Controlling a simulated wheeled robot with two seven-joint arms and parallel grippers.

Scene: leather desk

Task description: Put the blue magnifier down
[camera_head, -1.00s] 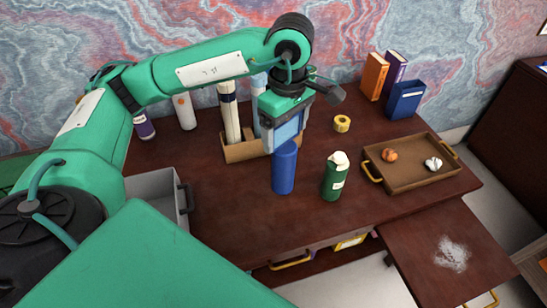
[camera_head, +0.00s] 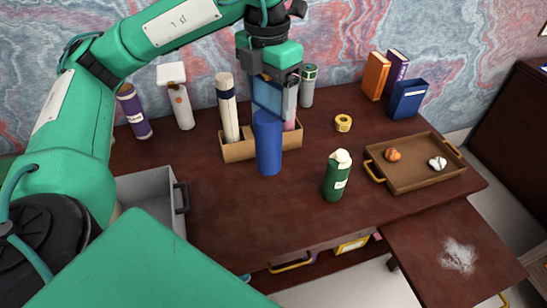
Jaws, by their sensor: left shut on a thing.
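My left gripper (camera_head: 272,98) points down over the desk and is shut on the blue magnifier (camera_head: 268,148). The magnifier shows as an upright blue cylinder below the fingers; its top is partly hidden by the gripper. It stands in front of the cardboard box in the picture, covering part of that box's front. I cannot tell whether its lower end touches the desk (camera_head: 230,200). My right gripper is not in view.
The cardboard box (camera_head: 238,152) holds a tall white roll (camera_head: 228,108). A green bottle (camera_head: 334,180) stands right of the magnifier, and a brown tray (camera_head: 410,178) lies farther right. A yellow tape roll (camera_head: 343,122) lies behind. The desk front left of the bottle is clear.

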